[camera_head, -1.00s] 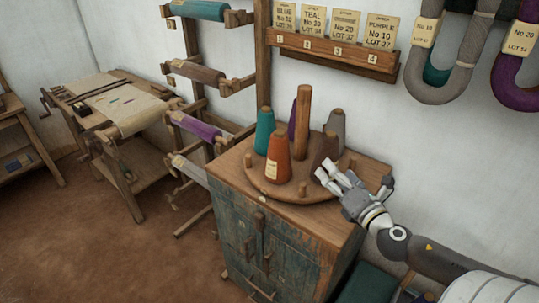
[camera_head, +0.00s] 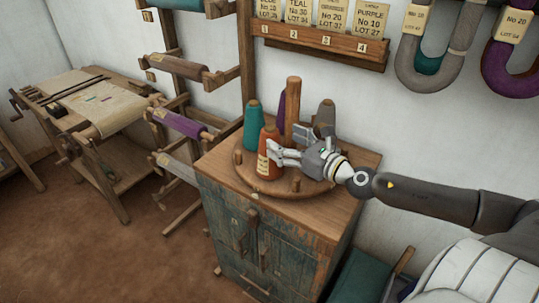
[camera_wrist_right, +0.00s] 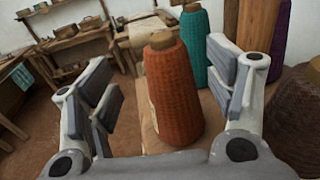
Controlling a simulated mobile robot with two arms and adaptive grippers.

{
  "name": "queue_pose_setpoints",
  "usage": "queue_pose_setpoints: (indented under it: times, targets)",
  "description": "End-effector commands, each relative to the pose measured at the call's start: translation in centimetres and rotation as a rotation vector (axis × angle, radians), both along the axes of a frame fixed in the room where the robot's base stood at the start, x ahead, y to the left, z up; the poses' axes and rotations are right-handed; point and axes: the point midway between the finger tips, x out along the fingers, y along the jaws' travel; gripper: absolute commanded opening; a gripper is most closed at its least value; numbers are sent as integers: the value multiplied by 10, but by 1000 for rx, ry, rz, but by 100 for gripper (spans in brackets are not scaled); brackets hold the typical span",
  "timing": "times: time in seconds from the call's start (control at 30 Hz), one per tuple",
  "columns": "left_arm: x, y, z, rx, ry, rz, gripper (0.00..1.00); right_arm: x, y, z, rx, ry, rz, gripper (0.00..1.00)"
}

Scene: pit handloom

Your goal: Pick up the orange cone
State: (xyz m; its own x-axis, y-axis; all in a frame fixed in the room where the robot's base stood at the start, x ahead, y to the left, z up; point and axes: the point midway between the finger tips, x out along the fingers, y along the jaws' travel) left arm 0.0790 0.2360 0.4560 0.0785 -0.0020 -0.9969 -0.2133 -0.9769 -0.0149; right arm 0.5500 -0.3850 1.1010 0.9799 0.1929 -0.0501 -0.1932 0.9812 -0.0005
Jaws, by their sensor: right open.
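The orange cone (camera_head: 267,158) stands upright on a round wooden peg board (camera_head: 308,188) on top of a cabinet, with a pale label on its side. My right gripper (camera_head: 275,155) reaches in from the right at the cone's right side and hides part of it. In the right wrist view the orange cone (camera_wrist_right: 174,92) stands between the two open fingers (camera_wrist_right: 165,95), nearer the right finger, with a gap to the left one. I cannot tell whether a finger touches it. My left gripper is not in view.
A brown cone (camera_wrist_right: 300,120) is close to the right finger. Bare pegs stick up from the board.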

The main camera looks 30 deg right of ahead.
Motion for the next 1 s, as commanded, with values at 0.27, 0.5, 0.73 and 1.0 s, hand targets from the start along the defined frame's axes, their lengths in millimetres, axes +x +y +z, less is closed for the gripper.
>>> queue_pose_setpoints:
  times: [0.27, 0.5, 0.73, 1.0]
  targets:
    - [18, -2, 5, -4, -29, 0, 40, 13, 3, 1, 0, -1, 1, 76]
    - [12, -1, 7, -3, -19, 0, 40, 18, 3, 0, 1, -1, 0, 76]
    - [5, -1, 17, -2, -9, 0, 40, 36, 3, 0, 3, -2, -1, 76]
    - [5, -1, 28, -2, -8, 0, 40, 60, 6, -3, 2, -2, 0, 76]
